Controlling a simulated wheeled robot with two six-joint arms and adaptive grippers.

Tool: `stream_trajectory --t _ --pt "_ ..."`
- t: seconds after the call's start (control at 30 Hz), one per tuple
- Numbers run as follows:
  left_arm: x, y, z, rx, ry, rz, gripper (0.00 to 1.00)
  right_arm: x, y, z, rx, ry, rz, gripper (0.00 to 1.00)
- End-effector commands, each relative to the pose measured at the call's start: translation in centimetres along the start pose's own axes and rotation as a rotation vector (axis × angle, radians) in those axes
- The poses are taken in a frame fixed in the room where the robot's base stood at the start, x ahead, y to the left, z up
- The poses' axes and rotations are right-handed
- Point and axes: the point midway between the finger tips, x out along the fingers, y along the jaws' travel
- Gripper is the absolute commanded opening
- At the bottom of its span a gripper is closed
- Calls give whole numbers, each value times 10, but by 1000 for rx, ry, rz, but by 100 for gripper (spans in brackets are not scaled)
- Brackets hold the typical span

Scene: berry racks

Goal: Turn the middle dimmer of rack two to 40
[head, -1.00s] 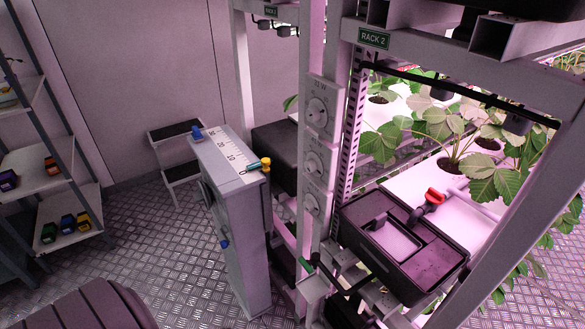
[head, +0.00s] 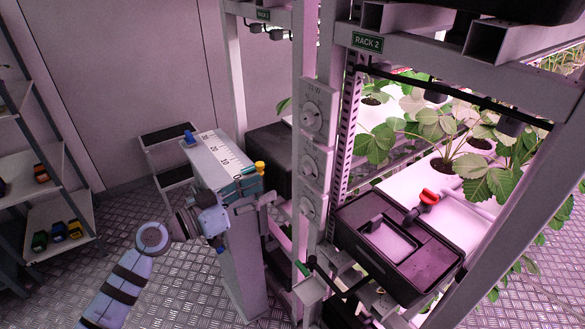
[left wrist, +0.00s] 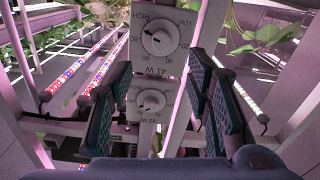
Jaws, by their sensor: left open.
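The middle dimmer (head: 308,166) is a round pale knob on a grey plate on the post beside the RACK 2 sign (head: 367,42). An upper dimmer (head: 312,117) and a lower dimmer (head: 307,208) share the post. My left gripper (head: 260,200) is open and empty, left of the post and apart from the knobs. In the left wrist view, two dials show ahead between its spread fingers (left wrist: 157,95), a larger one (left wrist: 157,40) and a smaller one (left wrist: 151,101), with inverted lettering. I cannot tell which dimmers these are. My right gripper is out of view.
A grey cabinet (head: 240,265) with a scale on top, a blue knob and a yellow-topped item stands close by my left gripper. Shelves (head: 60,215) stand at far left.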

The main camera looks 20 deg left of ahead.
Motion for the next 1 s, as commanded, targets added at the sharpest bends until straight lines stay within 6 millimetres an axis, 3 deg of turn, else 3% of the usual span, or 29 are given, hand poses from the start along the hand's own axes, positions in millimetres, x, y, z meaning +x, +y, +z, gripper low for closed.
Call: stream_trajectory --t 0.03,0.2,0.4,0.8,1.0 --pt "14 0 -9 -5 8 -3 45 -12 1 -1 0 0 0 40" --pt "66 0 -8 -5 5 -2 45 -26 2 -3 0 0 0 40" --pt "105 -1 -3 -3 1 -3 45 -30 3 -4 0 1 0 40" --pt "114 -1 -1 -1 -1 -3 43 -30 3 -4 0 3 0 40" --pt "114 -2 -1 -2 -1 -5 11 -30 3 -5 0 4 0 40"
